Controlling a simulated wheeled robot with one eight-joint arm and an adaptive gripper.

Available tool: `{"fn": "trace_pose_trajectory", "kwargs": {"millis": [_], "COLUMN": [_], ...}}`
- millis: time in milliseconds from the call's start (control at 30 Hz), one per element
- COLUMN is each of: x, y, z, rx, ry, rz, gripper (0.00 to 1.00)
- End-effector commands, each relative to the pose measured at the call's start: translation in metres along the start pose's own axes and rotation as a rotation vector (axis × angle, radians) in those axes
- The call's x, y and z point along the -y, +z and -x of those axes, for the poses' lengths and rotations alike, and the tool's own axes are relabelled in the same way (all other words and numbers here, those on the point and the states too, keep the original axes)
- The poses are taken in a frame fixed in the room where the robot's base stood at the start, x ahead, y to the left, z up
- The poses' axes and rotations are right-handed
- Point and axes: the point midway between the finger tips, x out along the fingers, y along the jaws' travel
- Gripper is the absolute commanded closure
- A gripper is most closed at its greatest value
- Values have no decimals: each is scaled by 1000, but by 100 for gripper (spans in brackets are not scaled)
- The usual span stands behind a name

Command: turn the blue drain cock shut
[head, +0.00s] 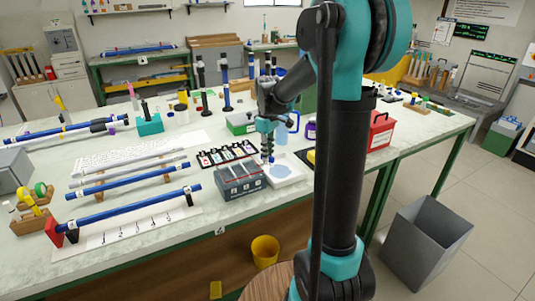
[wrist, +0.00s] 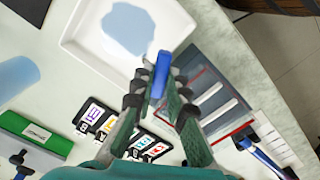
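The blue drain cock (wrist: 161,75) shows in the wrist view as a narrow blue handle at the near side of the white tray, beside the grey tank (wrist: 208,97). My gripper (wrist: 160,84) points down, with its two finger pads close against the handle's two sides, and looks shut on it. In the head view my gripper (head: 267,150) is over the gap between the grey tank (head: 240,183) and the white tray (head: 287,177). A bit of blue shows below its fingertips. The cock's body is mostly hidden there.
The tray holds a pale blue pool (wrist: 128,30). Blue rods (head: 135,207) lie on supports at left. A grey bin (head: 427,238) stands on the floor.

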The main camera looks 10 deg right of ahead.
Motion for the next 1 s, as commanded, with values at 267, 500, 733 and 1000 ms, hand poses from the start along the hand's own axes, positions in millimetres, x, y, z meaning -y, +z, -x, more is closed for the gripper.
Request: {"fn": "trace_pose_trajectory", "kwargs": {"millis": [267, 500, 733, 1000], "x": [0, 1, 3, 5], "y": [0, 0, 0, -1], "z": [0, 0, 0, 0], "rx": [0, 1, 1, 1], "ry": [0, 0, 1, 1], "rz": [-7, -94, -251, -420], "gripper": [100, 100, 100, 100]}}
